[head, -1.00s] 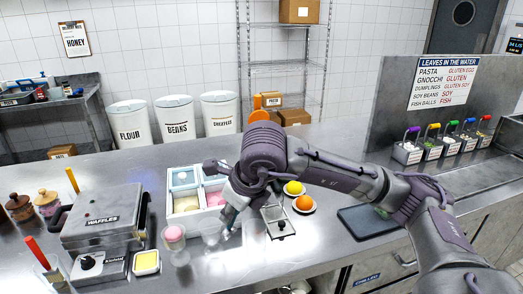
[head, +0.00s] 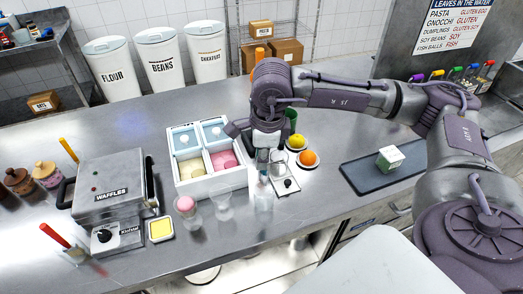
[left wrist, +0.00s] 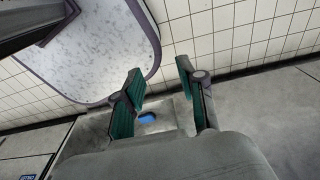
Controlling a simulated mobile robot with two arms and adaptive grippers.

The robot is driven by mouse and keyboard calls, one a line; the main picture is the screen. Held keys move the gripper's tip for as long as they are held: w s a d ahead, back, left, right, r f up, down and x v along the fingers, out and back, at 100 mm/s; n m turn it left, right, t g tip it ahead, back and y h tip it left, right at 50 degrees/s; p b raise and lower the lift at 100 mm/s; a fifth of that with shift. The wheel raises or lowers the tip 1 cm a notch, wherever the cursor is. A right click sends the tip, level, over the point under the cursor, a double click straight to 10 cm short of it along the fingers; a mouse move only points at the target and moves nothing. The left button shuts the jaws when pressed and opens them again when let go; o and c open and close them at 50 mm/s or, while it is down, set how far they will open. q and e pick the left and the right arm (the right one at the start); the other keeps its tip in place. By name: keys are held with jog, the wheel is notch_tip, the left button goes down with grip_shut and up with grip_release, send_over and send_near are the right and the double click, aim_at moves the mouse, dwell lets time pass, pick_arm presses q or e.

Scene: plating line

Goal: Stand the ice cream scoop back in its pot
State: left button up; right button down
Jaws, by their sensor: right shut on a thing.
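My right gripper (head: 265,160) points down just right of the ice cream tub box, above a clear pot (head: 264,203) near the counter's front. It is shut on the ice cream scoop, which is mostly hidden by the gripper and hard to make out. I cannot tell how far the scoop reaches into the pot. The white tub box (head: 212,188) has blue-lidded, yellow and pink compartments. My left gripper (left wrist: 158,95) shows in the left wrist view, its green-padded fingers apart with nothing between them.
A glass with a pink scoop (head: 187,207) and an empty glass (head: 222,203) stand left of the pot. A small metal tray (head: 287,186) and yellow and orange balls (head: 309,158) are to the right. The waffle iron (head: 110,185) is at left, a dark mat (head: 365,175) at right.

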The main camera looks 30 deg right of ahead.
aim_at(262, 176)
notch_tip(262, 176, down, 3)
jog(key=shift+f+b, duration=0.15)
jog(key=shift+b, duration=0.75)
notch_tip(262, 176, down, 5)
jog(key=b, duration=0.5)
jog(key=shift+r, duration=0.2)
jog(key=shift+f+b, duration=0.7)
jog(key=shift+b, duration=0.05)
pick_arm(q)
notch_tip(262, 176, down, 9)
jog(key=w, duration=0.1)
jog(key=shift+r, duration=0.2)
pick_arm(e)
jog(key=c, duration=0.9)
grip_release()
jog(key=shift+r, duration=0.15)
pick_arm(q)
jog(key=shift+w, duration=0.1)
pick_arm(e)
jog(key=r, duration=0.4)
jog(key=s+r, duration=0.1)
jog(key=r, duration=0.6)
jog(key=shift+s+r, duration=0.3)
jog(key=shift+r, duration=0.05)
